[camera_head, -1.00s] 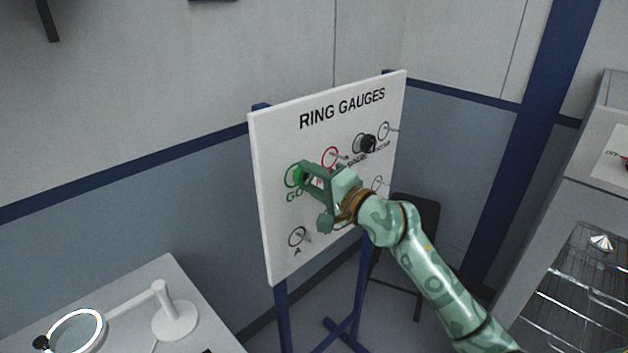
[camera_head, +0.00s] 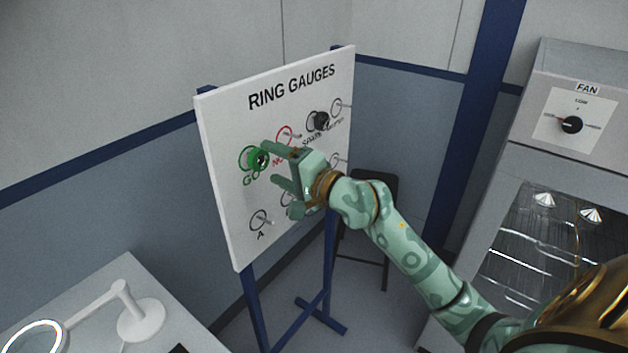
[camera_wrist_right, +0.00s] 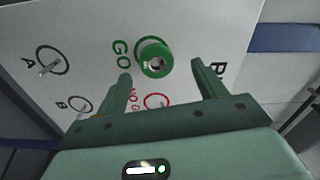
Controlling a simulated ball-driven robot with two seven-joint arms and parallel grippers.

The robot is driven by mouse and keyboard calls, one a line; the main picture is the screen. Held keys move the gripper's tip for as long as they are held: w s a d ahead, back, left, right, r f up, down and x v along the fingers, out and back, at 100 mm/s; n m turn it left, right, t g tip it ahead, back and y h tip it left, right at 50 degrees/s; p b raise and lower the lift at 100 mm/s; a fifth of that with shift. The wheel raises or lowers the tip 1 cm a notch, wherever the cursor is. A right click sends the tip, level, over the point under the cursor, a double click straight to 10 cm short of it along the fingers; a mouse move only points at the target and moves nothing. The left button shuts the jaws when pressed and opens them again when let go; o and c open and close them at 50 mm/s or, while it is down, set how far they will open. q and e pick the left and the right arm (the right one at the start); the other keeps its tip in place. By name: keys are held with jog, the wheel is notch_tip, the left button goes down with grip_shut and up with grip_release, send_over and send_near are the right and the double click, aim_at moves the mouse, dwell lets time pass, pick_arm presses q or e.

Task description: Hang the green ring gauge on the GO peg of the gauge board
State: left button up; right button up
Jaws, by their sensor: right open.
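The green ring gauge (camera_head: 261,160) is on the GO peg of the white gauge board (camera_head: 226,222), in front of the printed green circle. In the right wrist view the ring gauge (camera_wrist_right: 154,58) shows the peg's metal end inside its bore. My right gripper (camera_head: 270,164) is open and empty in front of the board. In the right wrist view its two fingers (camera_wrist_right: 160,70) stand apart on either side of the ring's line, with the ring beyond the fingertips and not gripped. My left gripper is not in view.
A black gauge (camera_head: 318,122) hangs on another peg at the upper right; bare pegs stick out elsewhere, one at circle A (camera_head: 259,220). A ring-lit lamp (camera_head: 138,318) stands on a table at lower left. An oven-like cabinet (camera_head: 540,215) stands at right.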

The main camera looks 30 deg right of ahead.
jog(key=b+v, duration=0.2)
jog(key=v, duration=1.1)
jog(key=shift+s, duration=0.2)
